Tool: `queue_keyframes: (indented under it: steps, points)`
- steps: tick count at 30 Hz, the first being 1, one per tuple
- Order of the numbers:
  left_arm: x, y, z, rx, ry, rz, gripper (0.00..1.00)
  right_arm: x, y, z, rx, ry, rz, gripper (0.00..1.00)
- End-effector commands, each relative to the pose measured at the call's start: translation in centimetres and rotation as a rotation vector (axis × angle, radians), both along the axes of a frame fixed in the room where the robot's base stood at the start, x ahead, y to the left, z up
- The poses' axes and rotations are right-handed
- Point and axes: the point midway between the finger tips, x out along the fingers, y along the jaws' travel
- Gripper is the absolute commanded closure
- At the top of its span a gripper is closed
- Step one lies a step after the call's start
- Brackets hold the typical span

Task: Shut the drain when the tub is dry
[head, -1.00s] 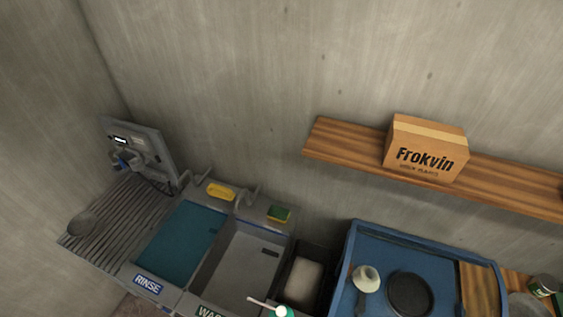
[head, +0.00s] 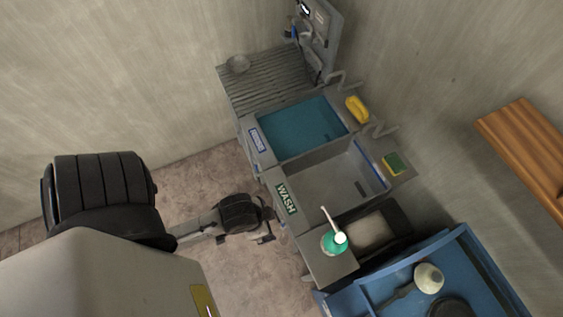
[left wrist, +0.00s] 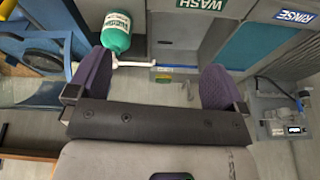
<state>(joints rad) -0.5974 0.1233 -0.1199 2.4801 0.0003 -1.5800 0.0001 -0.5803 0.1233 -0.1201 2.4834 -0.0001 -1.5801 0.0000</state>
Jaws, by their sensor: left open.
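The wash tub (head: 325,188) in the head view is grey inside, with no water visible. A small dark patch (head: 361,188), maybe the drain, shows inside it near the far wall. The rinse tub beside it holds teal water (head: 300,125). Two grey handle-like fittings (head: 336,79) and (head: 384,131) stand along the back edge; I cannot tell which works the drain. My left gripper (head: 266,222) is in front of the sink, below the WASH label. In the left wrist view my left gripper (left wrist: 156,68) is open and empty, its purple fingers spread. My right gripper is not in view.
A green soap bottle with a white pump (head: 335,240) stands right of the wash tub. A yellow sponge (head: 357,109) and a green-yellow sponge (head: 393,163) lie on the back ledge. A ribbed drainboard (head: 262,85) and a blue tray (head: 400,285) flank the sink.

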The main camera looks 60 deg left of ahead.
Motion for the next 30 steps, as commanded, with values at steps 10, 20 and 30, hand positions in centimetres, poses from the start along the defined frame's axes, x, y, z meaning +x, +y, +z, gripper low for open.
queue_keyframes:
  steps: [10,20,30]
  points:
    - [-3.3,0.2,-14.4,0.002,0.08,0.011,0.01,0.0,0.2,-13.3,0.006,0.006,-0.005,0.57]
    - [-6.5,2.0,-26.6,0.031,0.164,0.05,0.01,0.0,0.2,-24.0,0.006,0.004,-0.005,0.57]
    - [-10.6,5.1,-40.0,0.094,0.284,0.11,0.01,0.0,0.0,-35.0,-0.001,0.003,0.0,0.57]
